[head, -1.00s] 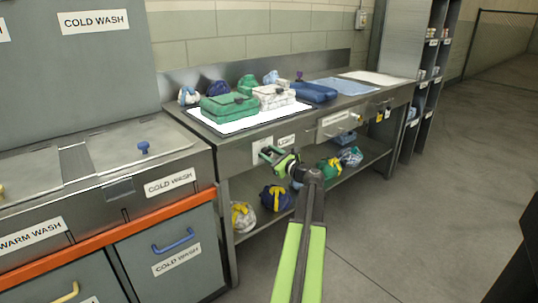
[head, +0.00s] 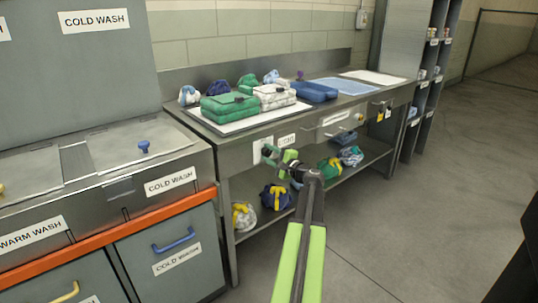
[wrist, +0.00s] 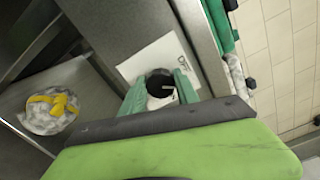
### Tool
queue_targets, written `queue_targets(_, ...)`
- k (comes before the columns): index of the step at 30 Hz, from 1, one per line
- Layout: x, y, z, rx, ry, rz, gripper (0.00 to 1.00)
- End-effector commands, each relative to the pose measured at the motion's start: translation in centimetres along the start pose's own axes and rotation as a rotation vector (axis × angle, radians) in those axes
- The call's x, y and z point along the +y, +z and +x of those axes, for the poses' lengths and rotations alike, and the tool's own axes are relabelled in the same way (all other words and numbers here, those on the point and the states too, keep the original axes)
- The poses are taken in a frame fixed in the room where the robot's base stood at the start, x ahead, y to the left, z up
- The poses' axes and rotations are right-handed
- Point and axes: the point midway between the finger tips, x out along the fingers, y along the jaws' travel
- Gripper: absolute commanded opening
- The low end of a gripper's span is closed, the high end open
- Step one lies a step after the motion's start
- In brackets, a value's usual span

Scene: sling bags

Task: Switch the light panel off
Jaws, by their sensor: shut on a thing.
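The light panel (head: 240,125) lies flat on the steel counter, its surface dull grey-white and unlit. A green bag (head: 229,107) and a white patterned bag (head: 274,97) lie on it. Below it, on the counter's front, is a white switch plate (head: 258,157) with a black round knob (wrist: 158,82). The wrist view shows the word OFF on this plate (wrist: 135,67). My gripper (head: 275,155) is at the plate, its green fingers shut on the knob, one on each side. The fingers (wrist: 161,92) hide part of the knob.
A blue bag (head: 316,91) and several small bundles sit on the counter. More bundles lie on the shelf below, including a white one with a yellow tie (wrist: 50,108). Washers (head: 160,215) stand at the left. The floor (head: 390,240) at the right is clear.

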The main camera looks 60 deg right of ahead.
Motion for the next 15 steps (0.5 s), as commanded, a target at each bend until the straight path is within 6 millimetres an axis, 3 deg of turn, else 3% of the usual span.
queue_targets(15,0.17,-0.02,0.02,0.000,0.000,-0.426,0.00)
